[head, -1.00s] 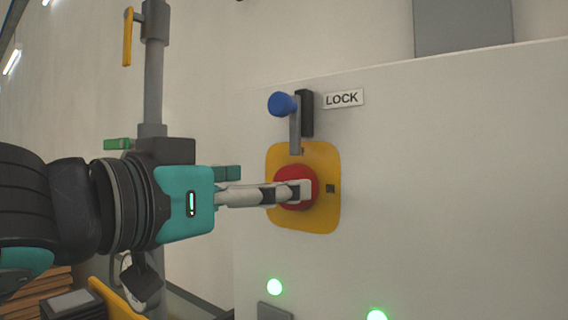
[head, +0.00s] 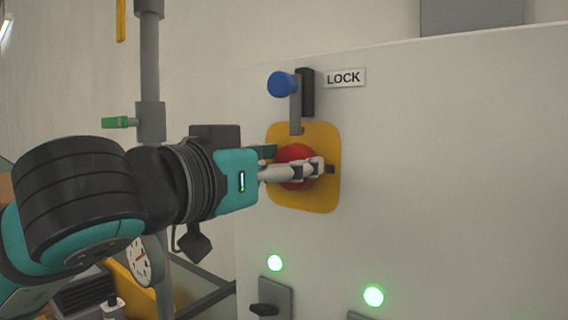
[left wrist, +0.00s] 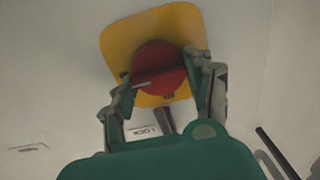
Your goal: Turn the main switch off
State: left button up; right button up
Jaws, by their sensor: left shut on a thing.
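The main switch is a round red knob (head: 291,153) on a yellow plate (head: 312,199) on a pale cabinet face. It also shows in the left wrist view as a red disc (left wrist: 160,62) with a pale line across it. My left gripper (head: 316,167) is shut on the red knob, its pale fingers reaching across it from the left. In the left wrist view the two fingers (left wrist: 158,72) lie on opposite sides of the knob. They hide part of the knob's front in the head view. My right gripper is not in view.
Above the knob is a grey lever with a blue ball (head: 282,84), beside a LOCK label (head: 345,78). Green lamps (head: 373,296) glow lower on the cabinet. The cabinet face right of the plate is bare.

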pick_arm(q)
jog(key=shift+c, duration=1.4)
jog(key=shift+f+n+b, duration=0.15)
jog(key=shift+n+b, duration=0.15)
jog(key=shift+b, duration=0.35)
jog(key=n+b, duration=0.3)
jog(key=b, duration=0.2)
jog(key=shift+f, duration=0.1)
jog(key=shift+w+a+r+n+b, duration=0.1)
jog(key=shift+r+n+b, duration=0.1)
jog(key=shift+n+b, duration=1.45)
jog(key=o, duration=1.2)
jog(key=v, duration=1.2)
